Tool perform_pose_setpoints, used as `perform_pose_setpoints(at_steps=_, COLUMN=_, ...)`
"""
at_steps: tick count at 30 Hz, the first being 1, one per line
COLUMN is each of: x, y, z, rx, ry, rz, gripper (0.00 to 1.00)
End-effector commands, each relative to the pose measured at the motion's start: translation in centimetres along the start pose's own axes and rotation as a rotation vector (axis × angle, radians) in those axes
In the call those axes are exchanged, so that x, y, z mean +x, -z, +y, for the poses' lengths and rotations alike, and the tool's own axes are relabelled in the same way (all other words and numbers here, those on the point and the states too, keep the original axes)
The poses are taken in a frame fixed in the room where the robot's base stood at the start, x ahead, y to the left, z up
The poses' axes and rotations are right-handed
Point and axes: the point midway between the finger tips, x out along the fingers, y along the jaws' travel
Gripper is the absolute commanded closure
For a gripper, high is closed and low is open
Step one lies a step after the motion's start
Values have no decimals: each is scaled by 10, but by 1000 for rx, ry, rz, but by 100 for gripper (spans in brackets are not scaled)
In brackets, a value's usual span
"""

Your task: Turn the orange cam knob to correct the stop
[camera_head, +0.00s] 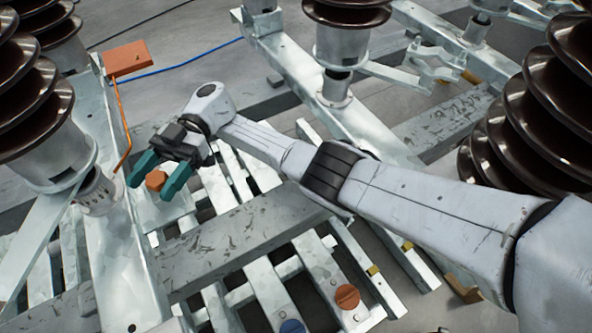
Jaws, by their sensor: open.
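An orange knob (156,180) sits on the pale metal frame at the left. My gripper (160,177) has two teal fingers, spread apart, with this knob seen between them. I cannot tell whether a finger touches it. A second orange knob (347,296), with a slot across its top, sits on a metal slat at the lower right of the middle. Which of the two is the cam knob, I cannot tell. The stop cannot be made out.
A blue knob (292,327) shows at the bottom edge. Dark ribbed insulators (540,110) stand at the right and at the left (30,100). An orange plate (125,58) on a bent orange rod (122,125) rises left of my gripper. Metal beams and slats leave gaps.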

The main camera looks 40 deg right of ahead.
Motion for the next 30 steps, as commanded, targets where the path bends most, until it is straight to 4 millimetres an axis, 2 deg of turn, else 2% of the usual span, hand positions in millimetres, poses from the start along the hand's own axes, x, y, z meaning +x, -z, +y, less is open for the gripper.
perform_pose_setpoints(at_steps=2, x=0, y=6, z=0, rx=3, ry=-26, rz=3, gripper=34)
perform_pose_setpoints(at_steps=17, x=0, y=6, z=-1, rx=2, ry=-226, rz=3, gripper=34)
perform_pose_setpoints(at_steps=30, x=1, y=6, z=-1, rx=3, ry=-470, rz=2, gripper=34)
